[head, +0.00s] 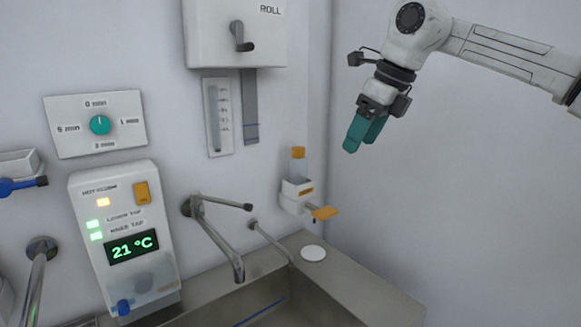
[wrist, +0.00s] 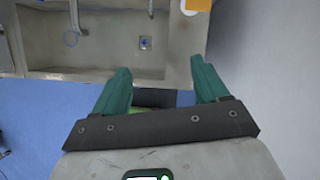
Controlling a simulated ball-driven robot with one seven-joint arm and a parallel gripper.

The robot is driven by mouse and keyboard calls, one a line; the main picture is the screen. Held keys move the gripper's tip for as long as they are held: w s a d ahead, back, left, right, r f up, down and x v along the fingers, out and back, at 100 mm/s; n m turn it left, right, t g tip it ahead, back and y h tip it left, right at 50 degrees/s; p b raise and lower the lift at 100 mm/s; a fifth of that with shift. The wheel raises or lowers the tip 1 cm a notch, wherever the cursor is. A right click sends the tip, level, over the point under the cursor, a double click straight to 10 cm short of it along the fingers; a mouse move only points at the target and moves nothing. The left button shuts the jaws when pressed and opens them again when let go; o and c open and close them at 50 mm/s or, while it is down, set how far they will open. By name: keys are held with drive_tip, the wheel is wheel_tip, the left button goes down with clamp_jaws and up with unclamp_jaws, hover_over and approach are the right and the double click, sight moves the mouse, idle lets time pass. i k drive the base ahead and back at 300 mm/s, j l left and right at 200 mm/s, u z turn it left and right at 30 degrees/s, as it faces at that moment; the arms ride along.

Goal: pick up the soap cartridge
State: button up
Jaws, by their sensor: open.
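The soap cartridge (head: 298,165) is a clear, pale bluish container with an orange cap. It stands upright in a white wall dispenser (head: 297,194) with an orange lever (head: 323,213), near the wall corner. The dispenser hides its lower part. My gripper (head: 362,138) has teal fingers and hangs to the right of the cartridge and a little higher in the head view, apart from it. In the wrist view the fingers (wrist: 160,72) are spread, with nothing between them. An orange part, seemingly the lever (wrist: 199,5), shows at the top edge there; I cannot make out the cartridge in that view.
A metal sink (wrist: 100,62) lies below, with a tap (head: 222,240) left of the dispenser. A white disc (head: 313,253) lies on the sink rim. A roll holder (head: 205,40) and a control panel (head: 125,240) are on the left wall. The right wall is bare.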

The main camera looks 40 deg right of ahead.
sight(298, 159)
drive_tip(key=i+l, duration=0.2)
drive_tip(key=i, duration=0.2)
drive_tip(key=i+l, duration=0.2)
drive_tip(key=i, duration=0.2)
